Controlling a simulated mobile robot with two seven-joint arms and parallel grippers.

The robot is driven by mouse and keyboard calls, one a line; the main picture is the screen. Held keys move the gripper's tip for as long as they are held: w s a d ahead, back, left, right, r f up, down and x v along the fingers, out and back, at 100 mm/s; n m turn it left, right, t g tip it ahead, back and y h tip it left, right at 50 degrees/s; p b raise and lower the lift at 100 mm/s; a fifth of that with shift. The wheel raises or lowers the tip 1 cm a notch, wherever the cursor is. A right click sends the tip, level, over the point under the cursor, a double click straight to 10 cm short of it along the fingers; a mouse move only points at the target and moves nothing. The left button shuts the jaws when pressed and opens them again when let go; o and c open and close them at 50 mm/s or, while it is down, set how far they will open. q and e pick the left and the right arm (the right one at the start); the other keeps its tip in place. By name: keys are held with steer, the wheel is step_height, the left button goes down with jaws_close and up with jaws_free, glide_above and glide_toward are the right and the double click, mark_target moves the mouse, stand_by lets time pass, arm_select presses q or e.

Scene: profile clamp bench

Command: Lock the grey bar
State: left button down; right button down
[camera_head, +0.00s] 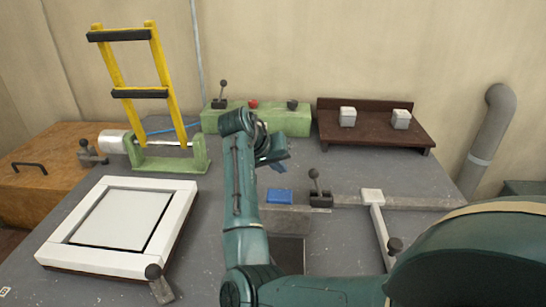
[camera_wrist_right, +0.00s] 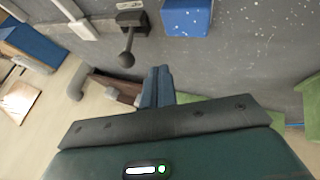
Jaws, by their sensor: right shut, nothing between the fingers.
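A long grey bar (camera_head: 420,203) lies flat on the bench at the right. A dark clamp (camera_head: 320,201) sits at its left end, with a ball-ended lever (camera_head: 314,182) standing roughly upright. The clamp also shows in the wrist view (camera_wrist_right: 133,19), its lever knob (camera_wrist_right: 127,60) to the left of my fingers. My right gripper (camera_head: 274,158) is above the bench, behind and left of the clamp in the head view. Its blue-green fingers (camera_wrist_right: 157,84) are shut and empty, apart from the lever. My left gripper is out of view.
A blue block (camera_head: 279,196) lies left of the clamp. A white-ended crossbar (camera_head: 372,196) meets the grey bar. A green control box (camera_head: 290,119) and brown rack (camera_head: 372,130) stand behind. A white frame (camera_head: 60,244) and yellow ladder-like frame (camera_head: 160,60) occupy the left.

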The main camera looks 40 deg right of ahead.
mark_target(316, 184)
steer(key=x, duration=0.3)
steer(key=shift+d+f, duration=0.15)
steer(key=shift+d, duration=0.1)
arm_select(q)
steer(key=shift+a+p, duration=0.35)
steer(key=shift+p, duration=0.25)
arm_select(e)
steer(key=s+d, duration=0.2)
steer(key=d, duration=0.1)
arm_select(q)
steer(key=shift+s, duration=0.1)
